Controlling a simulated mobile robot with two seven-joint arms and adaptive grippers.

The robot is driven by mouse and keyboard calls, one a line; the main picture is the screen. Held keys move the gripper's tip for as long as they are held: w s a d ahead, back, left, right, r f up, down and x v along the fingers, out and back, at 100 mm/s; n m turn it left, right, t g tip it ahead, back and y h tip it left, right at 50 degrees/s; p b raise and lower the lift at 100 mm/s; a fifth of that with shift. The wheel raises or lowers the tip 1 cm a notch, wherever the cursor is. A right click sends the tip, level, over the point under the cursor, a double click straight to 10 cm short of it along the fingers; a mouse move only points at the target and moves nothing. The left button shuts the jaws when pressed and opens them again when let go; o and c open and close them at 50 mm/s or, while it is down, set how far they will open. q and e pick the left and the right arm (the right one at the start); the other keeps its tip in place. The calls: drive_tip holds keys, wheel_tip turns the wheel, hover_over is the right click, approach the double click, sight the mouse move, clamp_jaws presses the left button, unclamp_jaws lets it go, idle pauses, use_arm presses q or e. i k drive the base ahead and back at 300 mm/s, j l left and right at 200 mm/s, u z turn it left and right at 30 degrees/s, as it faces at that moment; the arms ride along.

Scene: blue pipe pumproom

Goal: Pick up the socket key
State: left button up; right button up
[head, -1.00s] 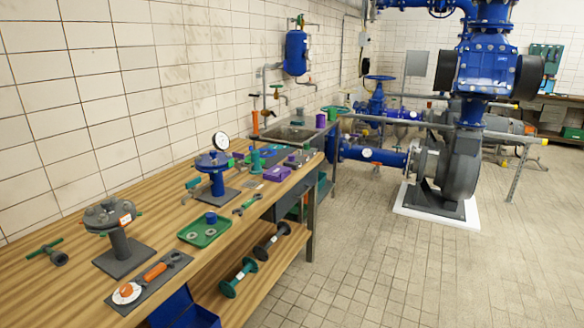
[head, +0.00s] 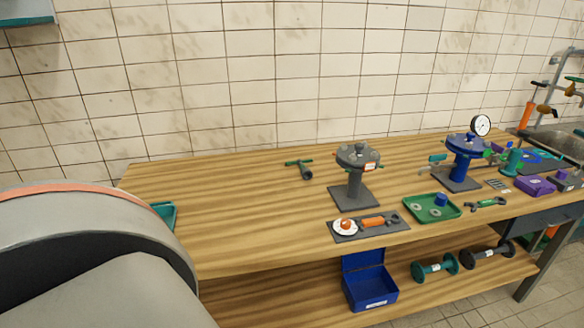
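A T-shaped tool with a green crossbar and a dark socket end, which looks like the socket key (head: 304,171), lies on the wooden workbench (head: 240,215) in the head view. It is near the back of the bench, left of a grey flanged stand, with nothing covering it. A large grey rounded part with an orange stripe, which looks like part of my own arm, fills the lower left. Neither of my grippers is in view.
The grey flanged stand (head: 353,185) stands just right of the key. In front is a dark mat (head: 345,236) with an orange-handled tool. A green tray (head: 412,205) and a blue gauge stand (head: 463,165) are further right. The bench left of the key is mostly clear.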

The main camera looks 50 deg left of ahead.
sight(305, 173)
drive_tip(key=u, duration=1.4)
